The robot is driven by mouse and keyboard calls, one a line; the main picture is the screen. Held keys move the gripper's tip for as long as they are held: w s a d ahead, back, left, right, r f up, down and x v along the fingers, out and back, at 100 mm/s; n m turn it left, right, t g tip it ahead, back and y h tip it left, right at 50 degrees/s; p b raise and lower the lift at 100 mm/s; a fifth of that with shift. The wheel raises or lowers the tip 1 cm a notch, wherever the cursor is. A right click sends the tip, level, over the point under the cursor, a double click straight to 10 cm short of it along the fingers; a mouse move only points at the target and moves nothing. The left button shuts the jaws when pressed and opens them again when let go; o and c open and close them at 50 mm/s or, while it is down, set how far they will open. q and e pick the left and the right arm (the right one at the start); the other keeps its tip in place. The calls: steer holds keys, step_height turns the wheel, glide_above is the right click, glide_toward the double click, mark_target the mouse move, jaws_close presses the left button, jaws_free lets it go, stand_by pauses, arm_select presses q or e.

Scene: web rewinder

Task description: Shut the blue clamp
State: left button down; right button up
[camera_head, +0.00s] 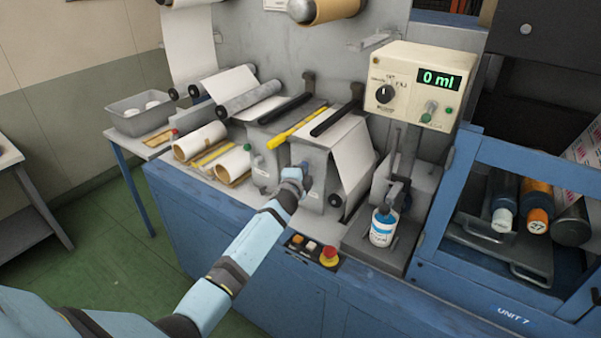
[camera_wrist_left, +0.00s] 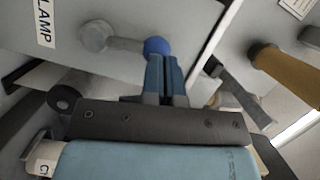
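The blue clamp is a short grey lever with a round blue knob (camera_wrist_left: 157,47), on a grey panel in the left wrist view. The lever runs from a round grey pivot (camera_wrist_left: 95,36) rightward to the knob, nearly level in that picture. A label ending in "LAMP" (camera_wrist_left: 43,22) is beside the pivot. My left gripper (camera_wrist_left: 166,62) has its fingers together, with the tips right at the knob. I cannot tell whether they touch it. In the head view my left gripper (camera_head: 302,174) is at the front of the grey unit and hides most of the clamp. My right gripper is not in view.
A yellow bar (camera_head: 297,127) and dark rollers lie above the unit. A red emergency button (camera_head: 329,256) is on the front ledge. A blue-labelled bottle (camera_head: 383,226) stands to the right, below a box reading "0 ml" (camera_head: 420,85). An orange-brown roller (camera_wrist_left: 288,75) is right of the gripper.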

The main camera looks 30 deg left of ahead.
arm_select(q)
steer(key=shift+w+a+r, duration=0.1)
steer(key=shift+a+r, duration=0.05)
steer(key=shift+a, duration=0.25)
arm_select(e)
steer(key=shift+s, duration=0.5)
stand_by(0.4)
arm_select(q)
steer(key=shift+a+n, duration=0.45)
steer(key=shift+n, duration=0.25)
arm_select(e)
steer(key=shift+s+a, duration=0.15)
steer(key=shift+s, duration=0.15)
arm_select(q)
steer(key=shift+w+a+p, duration=0.1)
steer(key=shift+a+p, duration=0.2)
steer(key=shift+a, duration=0.1)
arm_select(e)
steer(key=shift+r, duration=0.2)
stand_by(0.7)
arm_select(q)
steer(key=shift+d, duration=0.1)
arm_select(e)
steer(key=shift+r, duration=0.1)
